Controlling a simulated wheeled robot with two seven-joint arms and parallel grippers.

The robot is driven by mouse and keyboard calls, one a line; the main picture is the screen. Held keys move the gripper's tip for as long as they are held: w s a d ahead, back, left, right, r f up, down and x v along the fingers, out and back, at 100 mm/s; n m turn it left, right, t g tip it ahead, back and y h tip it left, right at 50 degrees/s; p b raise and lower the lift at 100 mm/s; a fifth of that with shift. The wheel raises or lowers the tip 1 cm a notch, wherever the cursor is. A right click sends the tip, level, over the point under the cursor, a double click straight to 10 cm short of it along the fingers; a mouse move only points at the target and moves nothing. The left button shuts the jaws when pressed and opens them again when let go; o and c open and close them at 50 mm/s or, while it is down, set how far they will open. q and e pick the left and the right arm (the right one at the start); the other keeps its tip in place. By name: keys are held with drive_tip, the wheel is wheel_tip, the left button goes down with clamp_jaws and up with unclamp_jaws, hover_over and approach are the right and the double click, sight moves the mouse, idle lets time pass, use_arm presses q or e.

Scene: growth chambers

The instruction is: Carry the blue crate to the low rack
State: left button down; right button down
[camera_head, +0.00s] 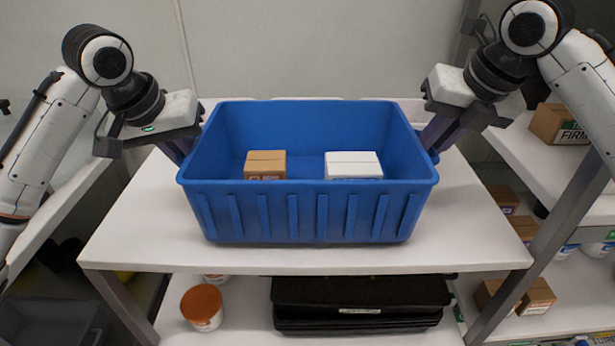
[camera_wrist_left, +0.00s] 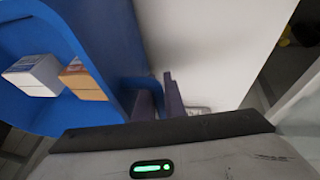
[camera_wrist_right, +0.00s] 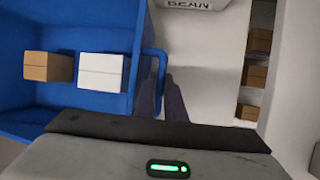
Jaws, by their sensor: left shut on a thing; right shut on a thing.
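The blue crate (camera_head: 308,215) is level at the white top (camera_head: 150,235) of a rack in front of me. I cannot tell if its base touches the surface. A brown box (camera_head: 265,165) and a white box (camera_head: 353,165) lie inside it. My left gripper (camera_head: 182,148) is shut on the crate's left side handle, which also shows in the left wrist view (camera_wrist_left: 150,84). My right gripper (camera_head: 432,138) is shut on the right side handle, seen in the right wrist view (camera_wrist_right: 158,62). The crate partly hides the fingertips in the head view.
Below the top, a lower shelf holds black trays (camera_head: 360,295) and a white tub with an orange lid (camera_head: 202,307). Shelves with cardboard boxes (camera_head: 560,124) stand at the right. Another shelf (camera_head: 60,200) is at the left. A pale wall (camera_head: 300,45) stands behind.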

use_arm(q)
drive_tip(key=shift+f+b, duration=0.5)
drive_tip(key=shift+f, duration=0.15)
use_arm(e)
drive_tip(key=shift+f, duration=0.65)
use_arm(q)
drive_tip(key=c, duration=2.3)
unclamp_jaws()
drive_tip(key=shift+a+f, duration=0.1)
drive_tip(key=shift+f, duration=0.15)
use_arm(e)
drive_tip(key=c, duration=2.3)
unclamp_jaws()
drive_tip(key=shift+f, duration=0.25)
use_arm(q)
drive_tip(key=o, duration=0.5)
drive_tip(key=shift+r, duration=0.15)
drive_tip(key=shift+c, duration=0.2)
use_arm(e)
drive_tip(key=o, duration=0.5)
drive_tip(key=shift+r, duration=0.15)
drive_tip(key=shift+c, duration=0.2)
use_arm(q)
drive_tip(key=shift+r, duration=0.15)
